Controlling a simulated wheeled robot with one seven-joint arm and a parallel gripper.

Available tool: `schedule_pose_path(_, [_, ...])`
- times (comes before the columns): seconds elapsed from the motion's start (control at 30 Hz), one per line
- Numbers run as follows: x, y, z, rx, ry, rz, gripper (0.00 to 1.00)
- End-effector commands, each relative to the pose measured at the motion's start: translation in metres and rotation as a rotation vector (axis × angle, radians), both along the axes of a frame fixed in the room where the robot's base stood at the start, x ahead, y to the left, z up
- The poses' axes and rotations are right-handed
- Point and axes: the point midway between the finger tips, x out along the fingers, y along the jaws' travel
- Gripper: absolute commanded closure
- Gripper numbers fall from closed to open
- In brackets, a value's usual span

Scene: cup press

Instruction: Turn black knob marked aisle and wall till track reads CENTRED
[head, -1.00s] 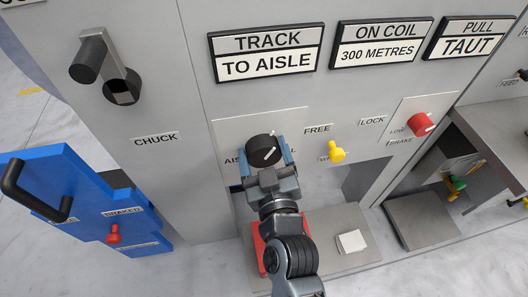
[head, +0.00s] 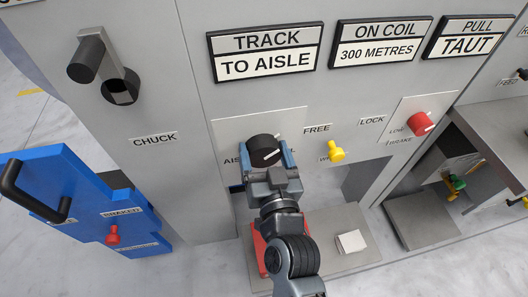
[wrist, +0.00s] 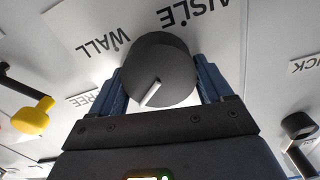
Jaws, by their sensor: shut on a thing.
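The black knob (head: 262,148) with a white pointer line sits on a light plate on the grey cabinet front. In the wrist view the knob (wrist: 158,62) stands between my two blue fingers, near the AISLE and WALL labels. My gripper (head: 271,165) is shut on the knob, one finger on each side; the wrist view shows my gripper (wrist: 162,85) from behind. In the head view the gripper partly covers the labels beside the knob. The track sign (head: 265,52) reads TO AISLE.
A yellow knob (head: 336,152) and a red knob (head: 420,123) are to the right. A crank handle (head: 104,72) above the CHUCK label and a blue cart (head: 85,200) are to the left. A grey ledge (head: 335,225) bearing a white block is below.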

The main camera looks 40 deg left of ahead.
Motion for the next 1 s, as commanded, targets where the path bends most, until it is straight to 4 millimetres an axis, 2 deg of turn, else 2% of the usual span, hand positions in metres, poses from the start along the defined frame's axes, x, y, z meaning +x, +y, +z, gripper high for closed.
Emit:
schedule_pose_path(0.3, [0.0003,-0.0007,-0.0007,0.073,0.087,0.0,0.51])
schedule_pose_path(0.77, [0.0003,-0.0008,-0.0009,0.084,0.1,0.0,0.51])
schedule_pose_path(0.8, [0.0003,-0.0008,-0.0009,0.084,0.1,0.0,0.19])
schedule_pose_path(1.0, [0.0005,-0.0007,-0.0006,0.084,0.1,0.0,0.0])
